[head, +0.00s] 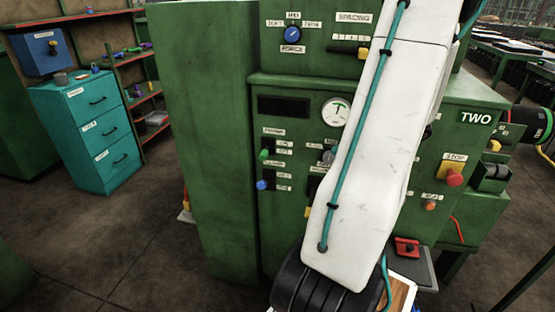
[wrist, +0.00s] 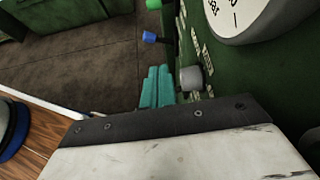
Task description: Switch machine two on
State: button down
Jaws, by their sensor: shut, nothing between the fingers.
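Machine two is the green machine (head: 215,140) with a "TWO" plate (head: 476,117). Its front panel carries a green switch (head: 265,154), a blue switch (head: 262,185) and a grey knob (head: 328,156) below a round white gauge (head: 336,113). On the right are a red stop button (head: 454,179) on a yellow plate and a smaller orange-red button (head: 430,205). My gripper (wrist: 157,86), with teal fingers, is shut and empty in the wrist view. It appears beside the grey knob (wrist: 190,78); I cannot tell if they touch. In the head view my white arm hides the gripper and part of the panel.
A teal drawer cabinet (head: 90,130) and shelves with red edges (head: 145,98) stand at the left. A red device (head: 406,247) sits on a grey ledge low at the right. The floor (head: 130,250) left of the machine is clear.

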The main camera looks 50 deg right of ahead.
aim_at(266, 152)
jog(key=r+x, duration=0.1)
jog(key=x, duration=0.6)
jog(key=w+r+x, duration=0.1)
jog(key=x, duration=0.6)
jog(key=w+a+r+x, duration=0.1)
jog(key=x, duration=0.6)
jog(key=shift+r, duration=0.3)
jog(key=shift+r, duration=2)
jog(key=shift+f, duration=0.1)
